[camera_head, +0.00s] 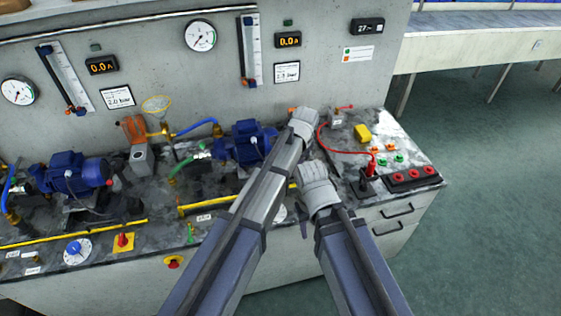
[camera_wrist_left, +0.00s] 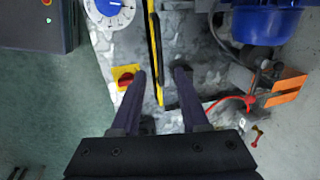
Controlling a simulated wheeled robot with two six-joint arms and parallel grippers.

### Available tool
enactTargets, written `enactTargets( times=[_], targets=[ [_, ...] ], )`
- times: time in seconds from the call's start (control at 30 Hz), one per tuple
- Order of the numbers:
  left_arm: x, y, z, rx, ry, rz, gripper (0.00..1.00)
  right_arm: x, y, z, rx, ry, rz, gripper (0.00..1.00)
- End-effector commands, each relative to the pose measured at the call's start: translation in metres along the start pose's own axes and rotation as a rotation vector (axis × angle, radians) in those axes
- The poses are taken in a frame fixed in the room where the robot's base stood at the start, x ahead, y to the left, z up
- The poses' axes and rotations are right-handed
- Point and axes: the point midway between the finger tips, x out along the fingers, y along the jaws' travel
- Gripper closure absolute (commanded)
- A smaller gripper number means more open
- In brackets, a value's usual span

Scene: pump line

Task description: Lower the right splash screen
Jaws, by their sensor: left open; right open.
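A yellow bar (camera_head: 207,204) runs along the front of the right pump station; it looks like the edge of the right splash screen. My arms hide much of it, and I cannot make out a clear panel or its tilt. In the left wrist view the yellow bar (camera_wrist_left: 154,40), with a dark handle-like piece beside it, lies between the open fingers of my left gripper (camera_wrist_left: 160,71). I cannot tell whether they touch it. In the head view my left gripper is hidden behind its arm. My right gripper (camera_head: 304,229) is open near the bench front, partly hidden by its wrist.
A blue pump (camera_head: 247,143) stands behind the yellow bar. A dial (camera_wrist_left: 108,11) and a red knob on a yellow plate (camera_wrist_left: 126,77) lie in front. A red cable (camera_head: 323,143) and red sockets (camera_head: 413,177) are at the right. Open floor (camera_head: 480,220) lies beyond.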

Motion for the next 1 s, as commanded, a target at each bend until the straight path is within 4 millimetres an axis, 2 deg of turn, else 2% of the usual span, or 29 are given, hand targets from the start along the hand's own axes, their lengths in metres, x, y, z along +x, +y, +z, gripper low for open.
enactTargets(
  times=[0.23, 0.43, 1.0],
  targets=[
    [-0.001, 0.002, -0.004, 0.009, 0.014, 0.013, 0.55, -0.001, 0.0, 0.0, 0.0, 0.0, 0.0, 0.5],
    [0.008, 0.002, -0.004, 0.008, 0.013, 0.011, 0.55, 0.008, -0.001, 0.0, 0.0, 0.0, 0.0, 0.5],
    [0.073, 0.002, -0.004, 0.007, 0.013, 0.011, 0.55, 0.071, -0.007, -0.004, 0.001, 0.0, 0.0, 0.5]
  ],
)
